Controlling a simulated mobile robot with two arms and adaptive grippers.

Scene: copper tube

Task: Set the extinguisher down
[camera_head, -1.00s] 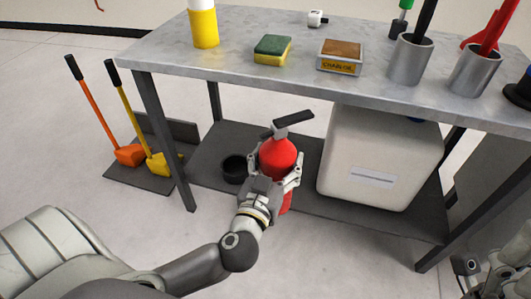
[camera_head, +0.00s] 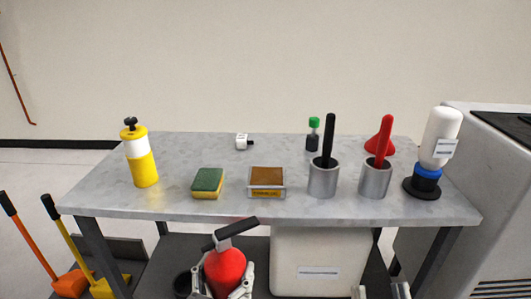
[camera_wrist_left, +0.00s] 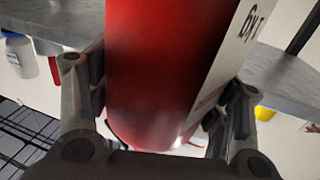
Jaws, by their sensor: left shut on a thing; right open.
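The red extinguisher (camera_head: 225,270) with its black handle is upright at the bottom of the head view, in front of the workbench. Its handle overlaps the bench's front edge in the picture. My left gripper (camera_head: 228,292) is shut around its body; the fingers are partly cut off by the frame. In the left wrist view the red body (camera_wrist_left: 160,60) with a white label stands between the two fingers of the gripper (camera_wrist_left: 158,105). The extinguisher's base is out of the head view. My right gripper (camera_head: 380,292) shows only its fingertips at the bottom edge, apart and empty.

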